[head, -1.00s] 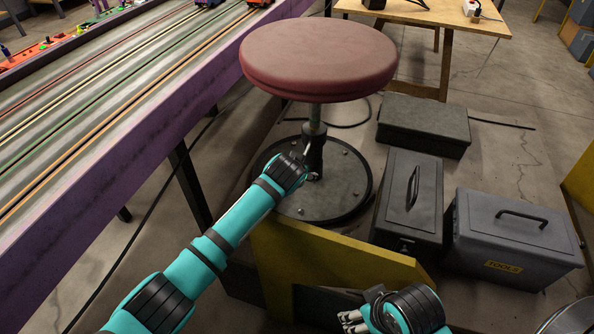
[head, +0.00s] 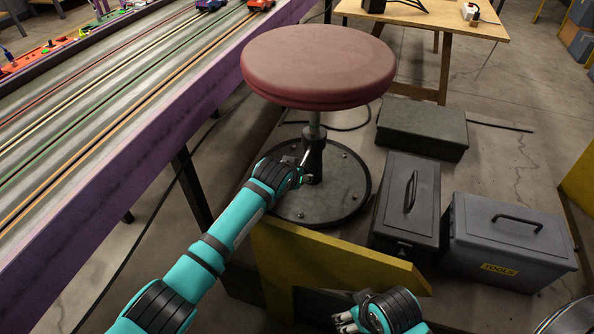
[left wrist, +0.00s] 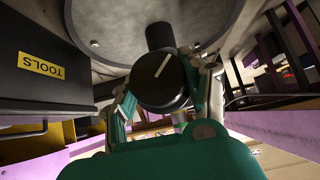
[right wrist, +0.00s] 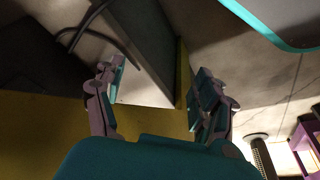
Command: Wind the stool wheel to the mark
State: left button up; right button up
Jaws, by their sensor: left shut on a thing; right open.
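The stool has a round dark red seat (head: 318,66), a post (head: 314,150) and a round black base (head: 335,200). In the left wrist view its wheel (left wrist: 160,82) is a round black knob with a pale line slanting up to the right. My left gripper (head: 298,177) is at the post, below the seat. In the left wrist view its fingers (left wrist: 165,95) are shut on the wheel from both sides. I cannot make out a separate mark. My right gripper (head: 342,321) is open and empty at the bottom of the head view; its parted fingers (right wrist: 160,88) show in the right wrist view.
A slot track (head: 110,120) with a purple side runs along the left. A yellow panel (head: 330,262) stands in front of the stool. Dark cases (head: 407,205) and a grey toolbox (head: 510,240) stand to the right. A wooden table (head: 425,18) is behind.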

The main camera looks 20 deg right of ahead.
pick_arm(q)
jog(key=shift+a+n+g+h+p, duration=0.1)
jog(key=shift+n+g+h+p, duration=0.35)
jog(key=shift+h, duration=0.55)
jog(key=shift+f+n+g, duration=0.1)
jog(key=shift+n+g, duration=0.15)
jog(key=shift+h, duration=0.5)
jog(key=shift+n+g+h+b, duration=0.3)
jog(key=shift+n+b, duration=0.05)
jog(key=shift+n, duration=0.05)
pick_arm(e)
jog(key=shift+s+x, duration=0.15)
jog(key=shift+x, duration=0.6)
jog(key=shift+s+x, duration=0.15)
jog(key=shift+x, duration=0.6)
